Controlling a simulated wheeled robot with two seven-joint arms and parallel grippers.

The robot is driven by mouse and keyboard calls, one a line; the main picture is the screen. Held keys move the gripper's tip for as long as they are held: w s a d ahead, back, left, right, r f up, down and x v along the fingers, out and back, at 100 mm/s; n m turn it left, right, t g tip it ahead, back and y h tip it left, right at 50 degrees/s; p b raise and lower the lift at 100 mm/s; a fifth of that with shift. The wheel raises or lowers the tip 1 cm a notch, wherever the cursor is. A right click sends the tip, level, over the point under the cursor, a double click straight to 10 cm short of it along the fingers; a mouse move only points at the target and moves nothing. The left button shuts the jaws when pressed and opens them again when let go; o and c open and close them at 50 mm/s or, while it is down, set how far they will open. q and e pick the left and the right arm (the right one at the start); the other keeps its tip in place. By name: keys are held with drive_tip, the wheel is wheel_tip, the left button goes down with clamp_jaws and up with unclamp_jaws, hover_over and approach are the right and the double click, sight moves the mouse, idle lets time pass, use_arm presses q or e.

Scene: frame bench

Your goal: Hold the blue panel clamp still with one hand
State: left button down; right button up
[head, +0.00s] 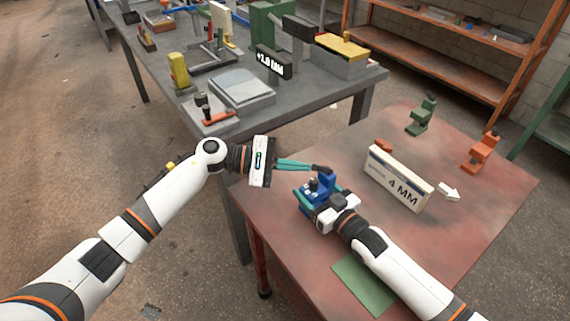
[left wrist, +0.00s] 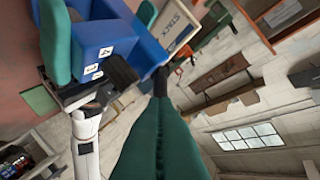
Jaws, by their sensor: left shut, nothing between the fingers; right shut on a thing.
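The blue panel clamp (head: 326,184) stands near the left edge of the reddish table. It also shows large at the upper left of the left wrist view (left wrist: 88,38), with small white labels. My right gripper (head: 309,196) is shut on the clamp from the near side, and its fingers partly hide the clamp's lower part. My left gripper (head: 318,168) is shut and empty, its teal fingers together and pointing right at the clamp's top. In the left wrist view its dark fingertips (left wrist: 160,82) appear beside the clamp; I cannot tell whether they touch it.
A cream board marked 4 MM (head: 398,180) stands right of the clamp, with a white arrow (head: 449,191) beside it. Green (head: 422,116) and orange (head: 481,153) clamps stand farther back. A green mat (head: 364,286) lies in front. A cluttered grey bench (head: 330,97) stands behind left.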

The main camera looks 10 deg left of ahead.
use_arm(q)
drive_tip(key=shift+w+d+r+n+y, duration=0.1)
drive_tip(key=shift+d+r+n+y, duration=0.2)
drive_tip(key=shift+r+y, duration=0.2)
idle(0.6)
drive_tip(key=r+n+g+y, duration=0.1)
drive_tip(key=w+d+r+n+g+y, duration=0.1)
drive_tip(key=y, duration=0.1)
drive_tip(key=w+d+r+n+g+y, duration=0.1)
drive_tip(key=y, duration=0.1)
drive_tip(key=shift+w+d, duration=0.2)
drive_tip(key=shift+w, duration=0.05)
idle(0.3)
drive_tip(key=shift+r, duration=0.8)
